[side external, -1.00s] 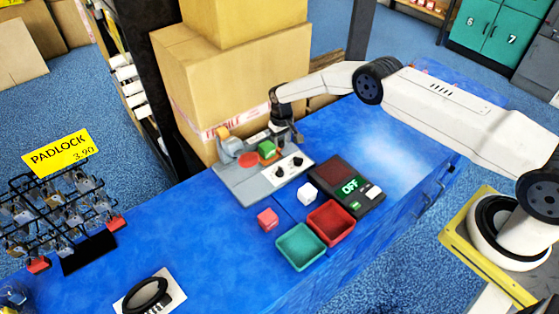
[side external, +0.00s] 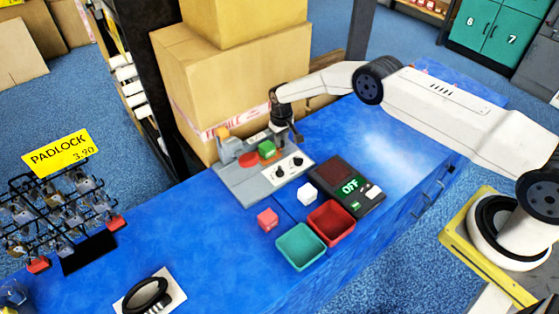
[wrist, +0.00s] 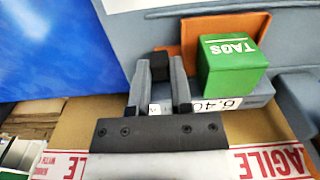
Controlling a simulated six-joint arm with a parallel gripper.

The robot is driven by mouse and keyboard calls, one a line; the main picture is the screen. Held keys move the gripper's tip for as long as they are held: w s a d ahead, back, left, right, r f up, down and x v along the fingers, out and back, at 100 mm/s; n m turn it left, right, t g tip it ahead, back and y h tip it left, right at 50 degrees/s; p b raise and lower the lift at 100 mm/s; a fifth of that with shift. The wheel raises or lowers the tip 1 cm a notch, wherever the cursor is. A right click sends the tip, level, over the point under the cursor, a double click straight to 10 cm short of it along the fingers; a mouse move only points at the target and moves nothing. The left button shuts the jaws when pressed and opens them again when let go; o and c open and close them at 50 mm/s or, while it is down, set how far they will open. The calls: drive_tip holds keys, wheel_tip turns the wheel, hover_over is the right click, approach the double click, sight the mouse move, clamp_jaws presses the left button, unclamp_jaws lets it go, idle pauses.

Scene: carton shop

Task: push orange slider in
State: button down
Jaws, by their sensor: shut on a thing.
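The orange slider (wrist: 188,62) shows in the wrist view as an orange piece partly hidden by a green box marked TAGS (wrist: 232,68). Its left end lies next to a small black block (wrist: 160,65). My gripper (wrist: 160,88) is shut on that black block, with a finger on each side of it. In the side view my gripper (side external: 283,138) is at the back edge of the grey station (side external: 240,182), just behind the green box (side external: 267,149).
Tall cartons (side external: 240,85) stand close behind my gripper. A green tray (side external: 301,247), a red tray (side external: 331,222), a white cube (side external: 307,191) and a pink cube (side external: 268,219) lie in front of the station. A scale (side external: 348,187) reads OFF. The blue counter at right is clear.

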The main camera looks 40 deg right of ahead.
drive_tip(key=shift+a, duration=0.1)
idle(0.8)
drive_tip(key=a, duration=1.1)
drive_tip(key=shift+a, duration=0.2)
drive_tip(key=c, duration=0.7)
unclamp_jaws()
drive_tip(key=shift+a, duration=0.1)
drive_tip(key=shift+c, duration=0.2)
drive_tip(key=shift+o, duration=1.1)
drive_tip(key=shift+r, duration=0.1)
wheel_tip(320, 180, up, 8)
drive_tip(key=shift+f, duration=0.2)
